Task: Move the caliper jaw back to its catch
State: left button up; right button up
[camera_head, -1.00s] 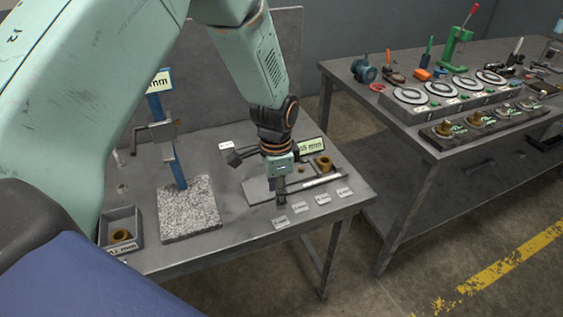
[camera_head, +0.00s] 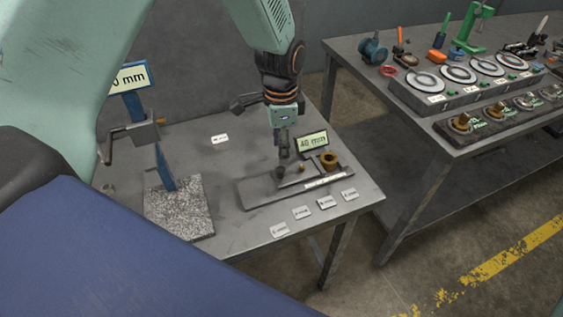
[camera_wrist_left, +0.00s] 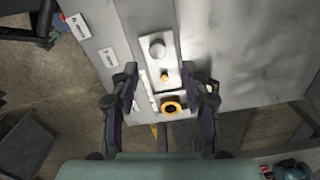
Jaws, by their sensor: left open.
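The caliper fixture is a flat grey plate (camera_head: 258,194) near the right end of the table. It carries a dark grey post (camera_head: 281,172), a small brass knob (camera_head: 300,168) and a brass ring (camera_head: 329,160). I cannot tell for sure which part is the jaw or the catch. My left gripper (camera_head: 284,150) points down just behind and above the plate and is empty. In the left wrist view its open fingers (camera_wrist_left: 166,92) stand either side of the plate's strip, with the brass ring (camera_wrist_left: 171,106) between them. My right gripper is not in view.
A "40 mm" sign (camera_head: 312,141) stands behind the plate. Small white labels (camera_head: 302,212) line the front edge. A granite slab (camera_head: 180,214) with a blue upright stands at left. A second bench (camera_head: 440,144) holds several gauges at right.

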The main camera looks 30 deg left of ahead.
aim_at(280, 169)
pick_arm(q)
jog(key=shift+s+f, duration=0.2)
jog(key=shift+f, duration=0.3)
notch_tip(280, 169, down, 6)
jog(key=shift+d+f, duration=0.1)
jog(key=shift+f, duration=0.15)
jog(key=shift+s, duration=0.1)
jog(key=shift+c, duration=0.2)
jog(key=c, duration=0.5)
grip_shut()
